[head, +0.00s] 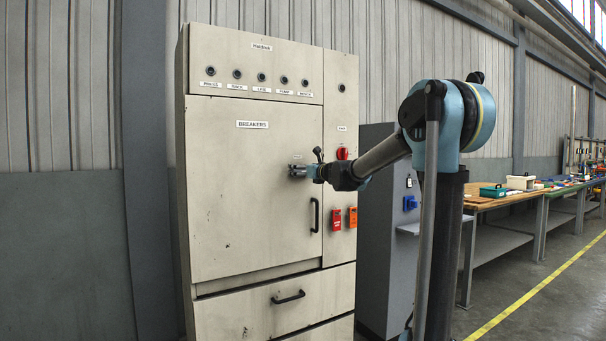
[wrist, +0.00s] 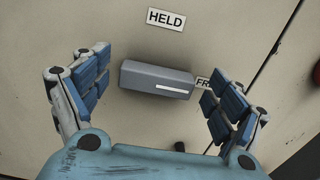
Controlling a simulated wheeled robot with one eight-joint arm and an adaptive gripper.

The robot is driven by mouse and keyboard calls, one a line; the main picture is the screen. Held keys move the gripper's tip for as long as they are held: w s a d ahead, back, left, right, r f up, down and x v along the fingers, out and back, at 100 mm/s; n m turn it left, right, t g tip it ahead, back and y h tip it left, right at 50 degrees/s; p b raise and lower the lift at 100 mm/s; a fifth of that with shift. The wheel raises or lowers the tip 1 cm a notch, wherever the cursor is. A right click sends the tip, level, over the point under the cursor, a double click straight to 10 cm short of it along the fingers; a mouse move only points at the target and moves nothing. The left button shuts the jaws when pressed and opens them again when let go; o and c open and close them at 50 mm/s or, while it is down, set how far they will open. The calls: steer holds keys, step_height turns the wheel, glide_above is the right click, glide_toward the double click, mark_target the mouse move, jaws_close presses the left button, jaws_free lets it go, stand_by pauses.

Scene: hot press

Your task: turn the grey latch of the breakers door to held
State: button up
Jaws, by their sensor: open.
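The breakers door (head: 240,210) is a cream panel on the tall cabinet and looks closed. Its grey latch (wrist: 150,76) is a bar lying almost level in the wrist view, tilted slightly down to the right. A white line on the bar's right end points toward a partly hidden label (wrist: 202,83) beginning "FR". The HELD label (wrist: 166,17) is above the latch. My gripper (wrist: 160,82) is open, with one blue-padded finger left of the bar and one right of it, and a gap at each side. In the head view my gripper (head: 302,171) is at the door's right side, covering the latch area.
A black door handle (head: 315,215) is just below my gripper. A red knob (head: 342,153) and red and orange tags (head: 336,219) are on the narrow panel to the right. A drawer (head: 270,302) is below the door. Workbenches (head: 500,200) stand far right.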

steer(key=shift+w+a, duration=0.2)
steer(key=shift+w, duration=0.05)
steer(key=c, duration=1)
steer(key=shift+c, duration=0.2)
steer(key=shift+n, duration=0.3)
steer(key=shift+s+a+f+n, duration=0.1)
steer(key=shift+s+a+n, duration=0.1)
steer(key=shift+n, duration=2.7)
steer(key=shift+s+a+f+n, duration=0.15)
steer(key=shift+a+n, duration=0.1)
steer(key=shift+n, duration=2.65)
steer(key=shift+s+a+f+n, duration=0.1)
steer(key=shift+s+a+n, duration=0.1)
steer(key=shift+n, duration=2.7)
